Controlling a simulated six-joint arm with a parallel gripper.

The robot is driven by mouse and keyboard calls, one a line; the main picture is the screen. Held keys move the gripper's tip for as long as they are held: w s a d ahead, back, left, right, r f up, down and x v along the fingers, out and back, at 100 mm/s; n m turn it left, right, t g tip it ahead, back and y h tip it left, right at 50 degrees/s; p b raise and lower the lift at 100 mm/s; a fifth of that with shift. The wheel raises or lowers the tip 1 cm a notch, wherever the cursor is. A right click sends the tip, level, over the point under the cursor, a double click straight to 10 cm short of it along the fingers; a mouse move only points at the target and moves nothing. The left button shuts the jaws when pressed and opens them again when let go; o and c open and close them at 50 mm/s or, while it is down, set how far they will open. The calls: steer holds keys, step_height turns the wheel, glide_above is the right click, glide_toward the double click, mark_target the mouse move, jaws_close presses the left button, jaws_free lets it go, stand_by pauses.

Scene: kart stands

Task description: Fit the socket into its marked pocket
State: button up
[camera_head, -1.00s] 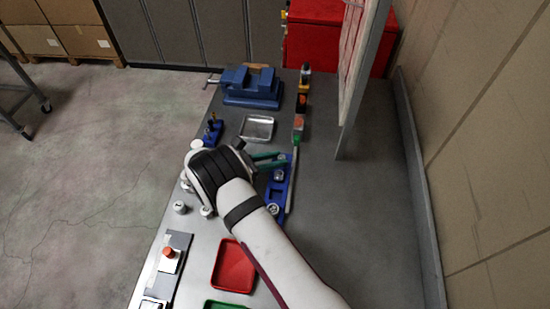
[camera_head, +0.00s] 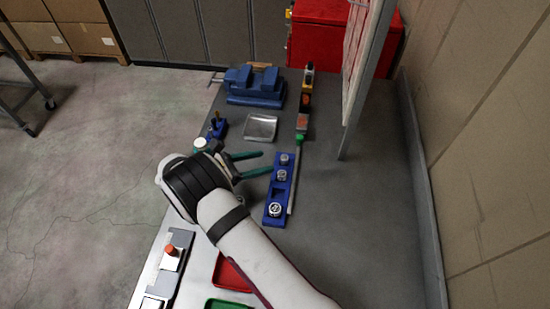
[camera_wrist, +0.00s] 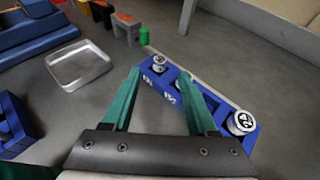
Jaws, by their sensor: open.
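A long blue rail (camera_head: 268,219) with pockets lies on the bench to the right of my gripper. It holds three silver sockets: one at the far end (camera_head: 284,159), one in the middle (camera_head: 281,175), and a larger one at the near end (camera_head: 275,208). A dark empty pocket shows between the middle and near sockets. In the wrist view the near socket (camera_wrist: 241,122) reads 24, and my right finger partly hides the middle one. My gripper (camera_head: 267,161) has its green fingers spread with nothing between them, just left of the rail.
A silver tray (camera_head: 261,128), a blue vise (camera_head: 255,86) and a small blue holder (camera_head: 217,127) stand beyond my gripper. A red tray (camera_head: 230,275) is near my forearm. The right bench is clear.

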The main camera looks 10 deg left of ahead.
steer(key=v, duration=0.6)
steer(key=s+d+r+m+g+y, duration=0.1)
steer(key=s+d+r+m+g, duration=0.25)
steer(key=d+r+m, duration=0.5)
steer(key=s+d+r+m+g+y, duration=0.2)
steer(key=s+d+r+m+g, duration=0.25)
steer(key=d, duration=0.65)
steer(key=s+d+r+m+g+y, duration=0.1)
steer(key=s+d+m+y, duration=0.2)
steer(key=s+m+y, duration=0.6)
steer(key=s+m, duration=0.8)
steer(key=m, duration=0.1)
steer(key=shift+s+r+m, duration=0.25)
steer(key=shift+s+m, duration=0.1)
steer(key=shift+m, duration=0.05)
